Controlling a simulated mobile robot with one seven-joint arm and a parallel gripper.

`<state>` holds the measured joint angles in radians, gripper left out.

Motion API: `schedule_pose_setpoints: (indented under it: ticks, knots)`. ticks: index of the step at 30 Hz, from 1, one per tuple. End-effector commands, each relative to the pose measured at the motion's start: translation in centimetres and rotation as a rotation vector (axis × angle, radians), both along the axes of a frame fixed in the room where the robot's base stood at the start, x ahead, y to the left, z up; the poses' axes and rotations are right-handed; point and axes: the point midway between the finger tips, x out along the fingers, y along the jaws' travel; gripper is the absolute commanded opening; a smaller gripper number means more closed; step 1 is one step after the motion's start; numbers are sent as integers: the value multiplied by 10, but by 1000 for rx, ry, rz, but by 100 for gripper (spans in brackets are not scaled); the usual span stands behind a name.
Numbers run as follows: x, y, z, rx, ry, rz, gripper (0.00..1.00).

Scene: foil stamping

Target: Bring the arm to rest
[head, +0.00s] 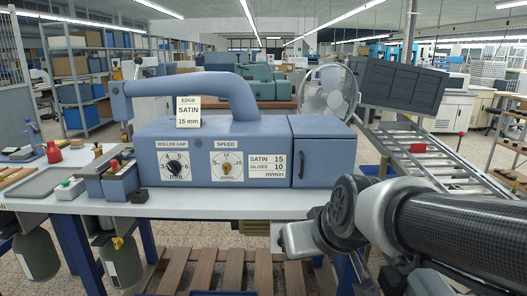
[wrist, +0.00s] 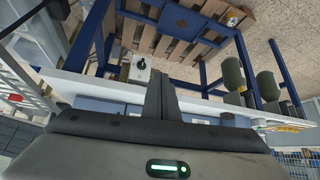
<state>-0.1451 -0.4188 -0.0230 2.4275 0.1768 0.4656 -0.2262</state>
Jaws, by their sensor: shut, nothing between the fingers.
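My gripper (wrist: 160,82) shows in the wrist view with its two dark fingers together and nothing between them. It points over the white table edge toward the blue table legs and the floor. In the head view my arm reaches in from the right, in front of the table's right end, and the fingers are not clearly seen there. The blue stamping machine (head: 220,135) stands on the white table (head: 225,207), left of my arm. My arm appears apart from the machine, though the gap to the table edge is hard to judge.
A roller conveyor (head: 425,160) with a dark crate (head: 403,86) lies behind my arm at the right. A white fan (head: 328,92) stands behind the machine. A control box (head: 120,182) and a grey tray (head: 52,181) are on the table's left. A wooden pallet (head: 230,270) lies below the table.

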Motion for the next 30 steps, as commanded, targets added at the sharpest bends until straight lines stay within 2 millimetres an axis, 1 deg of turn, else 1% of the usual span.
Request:
schedule_pose_setpoints:
  ticks: [1,6,11,12,13,20,23,26,27,30]
  knots:
    - [-17,-11,5,-3,18,-27,0]
    - [-70,-40,9,-23,104,-119,0]
    - [-117,-65,9,-48,171,-220,0]
    - [-123,-68,19,-52,183,-235,0]
    - [-121,-67,30,-51,184,-230,0]
    - [-120,-66,80,-50,184,-226,0]
    - [-120,-66,109,-50,183,-224,0]
    - [-120,-66,144,-50,183,-224,0]
    - [-120,-66,161,-50,183,-224,0]
    - [-120,-66,199,-49,183,-224,0]
